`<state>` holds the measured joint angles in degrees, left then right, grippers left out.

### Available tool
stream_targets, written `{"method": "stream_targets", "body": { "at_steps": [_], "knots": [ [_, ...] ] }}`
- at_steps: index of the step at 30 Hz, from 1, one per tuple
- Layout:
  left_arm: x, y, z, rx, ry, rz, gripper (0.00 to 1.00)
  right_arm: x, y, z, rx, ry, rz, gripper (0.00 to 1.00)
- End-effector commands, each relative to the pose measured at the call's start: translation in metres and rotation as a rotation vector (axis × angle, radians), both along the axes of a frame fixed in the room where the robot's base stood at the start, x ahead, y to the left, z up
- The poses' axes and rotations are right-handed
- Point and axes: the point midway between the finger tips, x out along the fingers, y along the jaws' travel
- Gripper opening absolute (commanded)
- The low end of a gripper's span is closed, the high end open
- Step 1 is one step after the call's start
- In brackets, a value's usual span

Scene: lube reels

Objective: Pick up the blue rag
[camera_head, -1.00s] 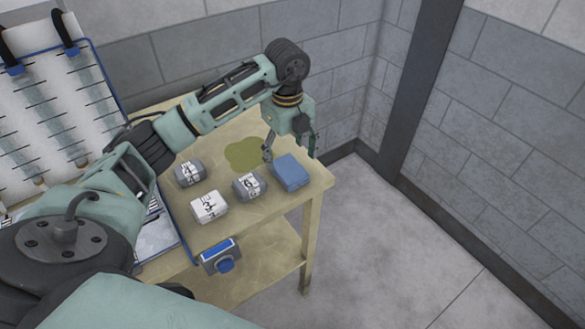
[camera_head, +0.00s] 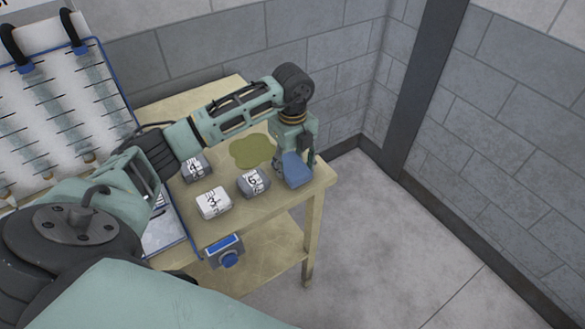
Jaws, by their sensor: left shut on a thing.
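The blue rag (camera_head: 297,170) is a small folded block at the right end of the wooden table (camera_head: 275,206). My left gripper (camera_head: 296,155) comes down on it from above and is shut on it. The fingers partly cover the rag's upper part. I cannot tell whether the rag still touches the table top. My right gripper is not in view.
Two grey blocks with labels (camera_head: 253,182) (camera_head: 195,168) and a white numbered block (camera_head: 213,203) sit left of the rag. A green stain (camera_head: 251,151) lies behind them. A blue-edged board (camera_head: 60,110) stands at left. Grey walls close off the back.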

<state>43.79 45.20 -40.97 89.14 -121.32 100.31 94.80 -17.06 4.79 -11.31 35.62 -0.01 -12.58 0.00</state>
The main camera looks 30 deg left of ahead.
Motion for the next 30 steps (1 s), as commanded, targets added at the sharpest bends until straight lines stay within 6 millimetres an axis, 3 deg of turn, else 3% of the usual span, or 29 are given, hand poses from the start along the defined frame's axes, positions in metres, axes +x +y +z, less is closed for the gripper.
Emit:
{"method": "stream_targets", "body": {
  "at_steps": [5,14,20,23,30],
  "knots": [
    [0.0,0.0,0.0,0.0,0.0,0.0,0.25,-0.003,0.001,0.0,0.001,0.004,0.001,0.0],
    [0.001,0.0,0.002,0.0,-0.002,0.0,0.25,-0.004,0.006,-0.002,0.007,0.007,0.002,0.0],
    [0.001,0.0,0.019,0.0,-0.004,0.0,0.25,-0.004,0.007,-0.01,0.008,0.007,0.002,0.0],
    [0.002,0.0,0.038,0.0,-0.008,-0.001,0.25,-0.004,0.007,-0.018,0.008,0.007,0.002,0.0],
    [-0.02,-0.049,0.07,-0.001,-0.006,-0.008,0.25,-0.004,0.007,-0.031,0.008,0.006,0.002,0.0]
  ]
}}
